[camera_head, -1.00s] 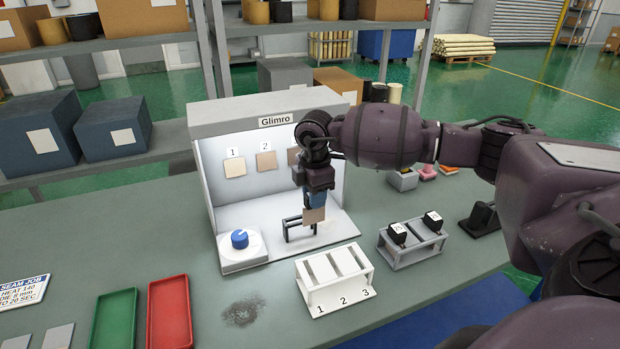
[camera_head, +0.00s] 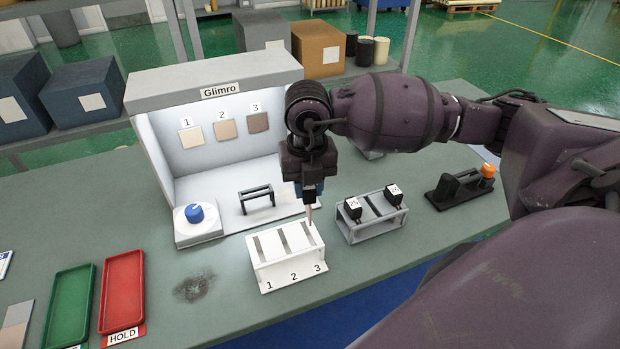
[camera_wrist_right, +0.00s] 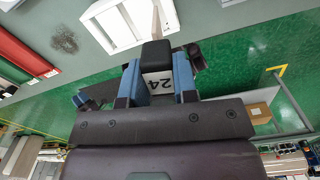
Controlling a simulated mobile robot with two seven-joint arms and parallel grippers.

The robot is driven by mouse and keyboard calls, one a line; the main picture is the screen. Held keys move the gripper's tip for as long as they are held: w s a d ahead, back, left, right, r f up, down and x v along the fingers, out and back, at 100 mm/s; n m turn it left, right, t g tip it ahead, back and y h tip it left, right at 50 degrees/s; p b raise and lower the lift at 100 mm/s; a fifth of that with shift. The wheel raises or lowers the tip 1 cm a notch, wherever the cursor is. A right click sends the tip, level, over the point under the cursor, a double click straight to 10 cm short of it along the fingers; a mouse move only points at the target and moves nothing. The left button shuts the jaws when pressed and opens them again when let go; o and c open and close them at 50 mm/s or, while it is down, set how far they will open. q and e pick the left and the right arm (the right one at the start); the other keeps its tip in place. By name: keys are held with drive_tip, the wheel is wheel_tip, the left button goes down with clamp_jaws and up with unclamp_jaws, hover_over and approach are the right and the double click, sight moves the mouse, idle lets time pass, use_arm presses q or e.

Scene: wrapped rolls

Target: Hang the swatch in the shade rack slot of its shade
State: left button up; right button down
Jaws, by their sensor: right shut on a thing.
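My right gripper (camera_head: 309,188) is shut on the black holder (camera_wrist_right: 156,54) of the swatch, whose white label reads 24. The swatch (camera_head: 309,214) hangs below the fingers, seen nearly edge-on, above the slot 3 side of the white shade rack (camera_head: 291,274). Whether it touches the rack is unclear. The rack's front edge carries the numbers 1, 2 and 3. In the wrist view the swatch (camera_wrist_right: 157,22) points toward the white rack (camera_wrist_right: 118,40). Reference shades 1 (camera_head: 191,138), 2 (camera_head: 226,129) and 3 (camera_head: 257,123) darken from left to right. My left gripper is out of view.
The Glimro light box (camera_head: 215,93) stands behind, with a black stand (camera_head: 256,192) and blue knob (camera_head: 195,213). A grey rack (camera_head: 377,229) with two black holders stands close right. Green (camera_head: 69,308) and red (camera_head: 122,292) trays lie left.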

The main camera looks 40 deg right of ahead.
sight(308, 203)
drive_tip(key=shift+s+d+n, duration=0.1)
drive_tip(key=shift+n, duration=0.4)
drive_tip(key=shift+a+n, duration=0.2)
drive_tip(key=shift+n, duration=0.4)
drive_tip(key=shift+f+b, duration=0.15)
drive_tip(key=shift+b, duration=0.2)
drive_tip(key=shift+f+b, duration=1.65)
drive_tip(key=shift+f, duration=0.65)
